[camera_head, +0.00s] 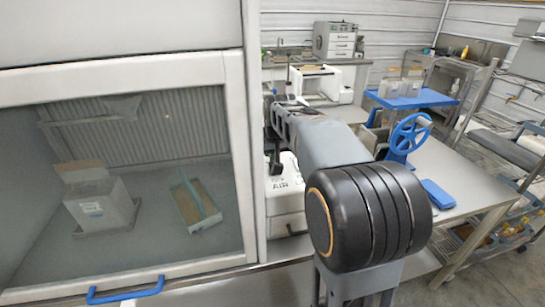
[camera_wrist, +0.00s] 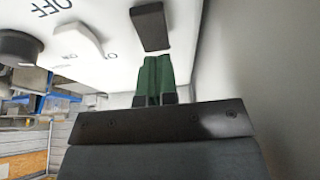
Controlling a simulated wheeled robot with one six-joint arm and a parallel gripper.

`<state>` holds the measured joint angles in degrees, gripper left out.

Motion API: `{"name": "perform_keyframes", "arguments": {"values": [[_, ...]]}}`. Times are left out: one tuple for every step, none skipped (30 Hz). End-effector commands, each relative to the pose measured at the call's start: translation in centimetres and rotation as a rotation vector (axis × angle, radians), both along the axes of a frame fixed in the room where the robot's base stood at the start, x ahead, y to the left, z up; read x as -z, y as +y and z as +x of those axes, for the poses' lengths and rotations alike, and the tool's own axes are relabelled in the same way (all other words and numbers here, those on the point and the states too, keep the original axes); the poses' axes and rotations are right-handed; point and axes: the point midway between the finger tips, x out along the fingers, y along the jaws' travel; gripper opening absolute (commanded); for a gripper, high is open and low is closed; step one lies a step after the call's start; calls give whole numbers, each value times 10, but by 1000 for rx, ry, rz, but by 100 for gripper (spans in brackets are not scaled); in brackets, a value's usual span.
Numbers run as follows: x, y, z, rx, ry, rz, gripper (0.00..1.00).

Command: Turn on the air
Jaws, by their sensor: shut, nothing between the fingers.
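A white box (camera_head: 285,209) with "AIR" lettering stands on the bench right of the glass-fronted cabinet, partly hidden by my arm. In the wrist view its white panel (camera_wrist: 103,14) fills the top, with "OFF" lettering, a white switch lever (camera_wrist: 79,41) and a dark round knob (camera_wrist: 19,47). A dark rectangular piece (camera_wrist: 150,27) shows just beyond my fingertips; I cannot tell whether they touch it. My gripper (camera_wrist: 153,60) has green fingers, shut together and empty. In the head view my arm reaches to the box, and the fingers are hard to make out.
The cabinet (camera_head: 245,110) with a blue handle (camera_head: 126,290) stands close on the left. A blue handwheel (camera_head: 408,134) and a blue platform (camera_head: 425,98) are on the metal bench at right. A grey wall (camera_wrist: 240,60) runs close beside my gripper in the wrist view.

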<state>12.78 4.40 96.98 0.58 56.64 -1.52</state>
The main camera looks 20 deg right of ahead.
Motion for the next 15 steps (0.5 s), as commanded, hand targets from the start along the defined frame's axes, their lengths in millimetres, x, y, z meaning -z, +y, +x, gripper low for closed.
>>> {"name": "perform_keyframes", "arguments": {"values": [[4, 0, 2, 0, 2, 0, 0], [7, -1, 3, 0, 1, 0, 0], [9, -1, 4, 0, 1, 0, 0], [11, -1, 5, 0, 1, 0, 0], [13, -1, 5, 0, 1, 0, 0], [14, -1, 6, 0, 1, 0, 0], [15, -1, 6, 0, 0, 0, 0], [16, -1, 6, 0, 0, 0, 0], [16, -1, 7, 0, 0, 0, 0], [17, -1, 7, 0, -1, 0, 0], [17, -1, 7, 0, -1, 0, 0], [17, -1, 7, 0, -1, 0, 0], [17, -1, 7, 0, -1, 0, 0], [17, -1, 7, 0, -1, 0, 0], [17, -1, 7, 0, -1, 0, 0]]}}
